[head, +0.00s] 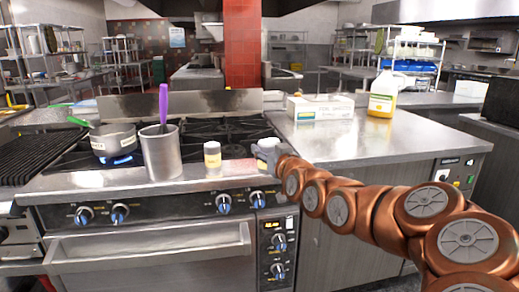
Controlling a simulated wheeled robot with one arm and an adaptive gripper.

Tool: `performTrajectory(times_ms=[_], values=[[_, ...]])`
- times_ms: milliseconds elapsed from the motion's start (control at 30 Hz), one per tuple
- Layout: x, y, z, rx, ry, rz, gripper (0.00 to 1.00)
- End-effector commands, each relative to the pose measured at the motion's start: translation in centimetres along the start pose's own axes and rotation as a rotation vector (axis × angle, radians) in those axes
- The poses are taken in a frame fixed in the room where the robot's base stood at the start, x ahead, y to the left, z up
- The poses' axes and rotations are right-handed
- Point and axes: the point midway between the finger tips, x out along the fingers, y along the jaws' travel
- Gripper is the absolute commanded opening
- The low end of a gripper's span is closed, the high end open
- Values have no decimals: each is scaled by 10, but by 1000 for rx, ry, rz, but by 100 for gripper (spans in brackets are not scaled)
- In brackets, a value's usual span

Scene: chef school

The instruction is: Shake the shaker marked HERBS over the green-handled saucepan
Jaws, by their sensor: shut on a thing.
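The green-handled saucepan (113,140) sits on a lit burner at the left of the stove, with a blue flame under it. Its green handle points up and left. My gripper (270,153) is at the stove's front right, shut on a small grey-white shaker (264,146), which is mostly hidden by the fingers. I cannot read its label or tell whether it is clear of the stove's surface. Another shaker (212,155) with a grey lid and yellowish label stands upright on the stove's front ledge, left of my gripper. Its marking is too small to read.
A tall metal pot (162,155) with a purple-handled utensil (163,103) stands between the saucepan and the standing shaker. A steel counter (375,145) to the right holds a white box (320,107) and a yellow-filled jug (382,95). A black grill (35,155) lies at far left.

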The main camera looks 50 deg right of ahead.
Motion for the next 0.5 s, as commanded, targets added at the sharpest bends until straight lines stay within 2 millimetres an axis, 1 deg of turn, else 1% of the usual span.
performTrajectory(times_ms=[100, 233, 500], values=[[-7, 1, -1, -1, 0, 1, 11], [-10, 1, -6, -2, 0, -1, 11], [-11, 1, -32, -3, 5, 0, 11]])
